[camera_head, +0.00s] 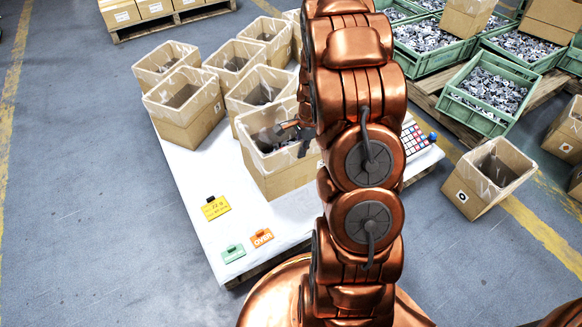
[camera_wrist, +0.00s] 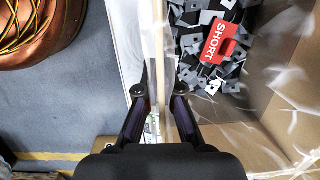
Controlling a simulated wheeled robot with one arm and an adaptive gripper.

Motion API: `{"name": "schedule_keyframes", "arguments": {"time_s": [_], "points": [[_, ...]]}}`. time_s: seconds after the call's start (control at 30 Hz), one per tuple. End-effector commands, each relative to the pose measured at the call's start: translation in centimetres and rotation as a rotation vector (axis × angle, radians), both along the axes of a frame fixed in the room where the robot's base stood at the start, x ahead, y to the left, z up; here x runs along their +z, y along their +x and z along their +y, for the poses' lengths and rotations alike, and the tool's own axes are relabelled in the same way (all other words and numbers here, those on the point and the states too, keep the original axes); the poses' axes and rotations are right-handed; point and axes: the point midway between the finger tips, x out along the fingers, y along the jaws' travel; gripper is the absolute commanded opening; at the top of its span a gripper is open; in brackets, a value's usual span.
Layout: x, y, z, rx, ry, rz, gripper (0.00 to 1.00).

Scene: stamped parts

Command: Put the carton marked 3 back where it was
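My gripper (camera_head: 300,135) is at the rim of a lined cardboard carton (camera_head: 285,175) at the near end of the white platform. In the wrist view my gripper's fingers (camera_wrist: 162,88) stand on either side of the carton's wall (camera_wrist: 166,112), drawn in close, and seem to pinch it. Inside that carton are grey stamped parts (camera_wrist: 192,45) and a red tag (camera_wrist: 219,42) reading SHORT. I cannot read a 3 on any carton. The marking of the carton at my gripper is hidden or out of view.
Several open cartons stand behind on the white platform (camera_head: 215,245). Yellow (camera_head: 216,208), orange (camera_head: 261,238) and green (camera_head: 233,253) tags lie at its bare near end. A marked carton (camera_head: 490,175) stands at the right. Green crates of parts (camera_head: 487,95) stand behind it. The left floor is clear.

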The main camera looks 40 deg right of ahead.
Motion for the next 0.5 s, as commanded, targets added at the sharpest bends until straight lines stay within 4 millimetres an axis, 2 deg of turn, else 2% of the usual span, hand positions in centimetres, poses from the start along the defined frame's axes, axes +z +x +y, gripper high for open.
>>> {"name": "schedule_keyframes", "arguments": {"time_s": [0.33,0.5], "points": [[-4.4,0.1,0.0,0.001,0.001,-0.003,0.00],[-5.7,0.2,-0.1,0.000,-0.001,-0.005,0.00]]}}
